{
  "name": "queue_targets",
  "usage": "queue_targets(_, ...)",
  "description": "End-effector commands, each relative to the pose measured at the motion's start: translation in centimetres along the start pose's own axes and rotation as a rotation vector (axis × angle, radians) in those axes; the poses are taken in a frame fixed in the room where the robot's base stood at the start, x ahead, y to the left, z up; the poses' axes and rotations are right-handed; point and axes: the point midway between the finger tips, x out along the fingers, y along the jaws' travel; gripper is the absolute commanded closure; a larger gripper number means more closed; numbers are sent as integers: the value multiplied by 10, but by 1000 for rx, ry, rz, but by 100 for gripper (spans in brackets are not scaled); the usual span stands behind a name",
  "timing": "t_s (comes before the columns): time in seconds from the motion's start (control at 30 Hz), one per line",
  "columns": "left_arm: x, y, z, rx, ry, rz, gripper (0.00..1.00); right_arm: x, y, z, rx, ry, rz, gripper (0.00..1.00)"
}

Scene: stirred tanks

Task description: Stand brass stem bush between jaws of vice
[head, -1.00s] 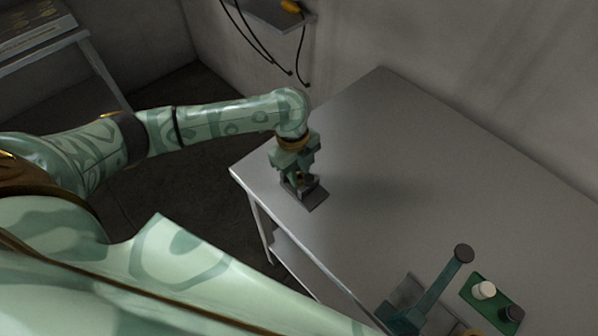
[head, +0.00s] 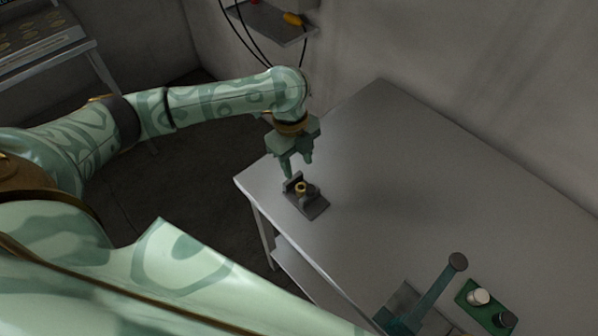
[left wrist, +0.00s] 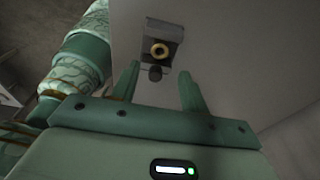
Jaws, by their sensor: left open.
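The brass stem bush (head: 301,187) shows as a small gold ring at the dark grey vice (head: 314,207), near the table's left corner. In the left wrist view the bush (left wrist: 159,49) stands with its round opening facing the camera, between the dark jaws of the vice (left wrist: 166,26). My left gripper (head: 297,168) is open and empty, above the vice and apart from the bush. In the left wrist view its two fingers (left wrist: 160,80) are spread wide, with the bush beyond their tips. My right gripper is not in view.
The grey table (head: 400,170) is bare across its middle. A teal lever tool (head: 430,296) stands at the front edge, with a green tray (head: 487,306) holding a white and a dark piece beside it. A wall shelf (head: 268,22) hangs behind.

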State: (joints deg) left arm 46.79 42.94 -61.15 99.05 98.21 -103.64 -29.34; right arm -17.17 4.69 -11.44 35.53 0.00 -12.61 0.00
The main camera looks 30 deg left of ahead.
Motion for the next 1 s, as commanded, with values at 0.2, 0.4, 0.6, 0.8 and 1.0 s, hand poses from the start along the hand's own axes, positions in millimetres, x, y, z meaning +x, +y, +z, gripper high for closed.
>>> queue_targets(0.2,-36,0,0,0,0,0,55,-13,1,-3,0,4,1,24)
queue_targets(0.4,-41,0,0,0,-1,2,55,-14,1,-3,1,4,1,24)
queue_targets(0.6,-40,0,0,0,0,1,55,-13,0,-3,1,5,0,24)
queue_targets(0.8,-14,1,-32,-11,17,-71,55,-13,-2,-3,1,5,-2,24)
queue_targets(1.0,24,6,-94,-222,88,-340,55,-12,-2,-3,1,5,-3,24)
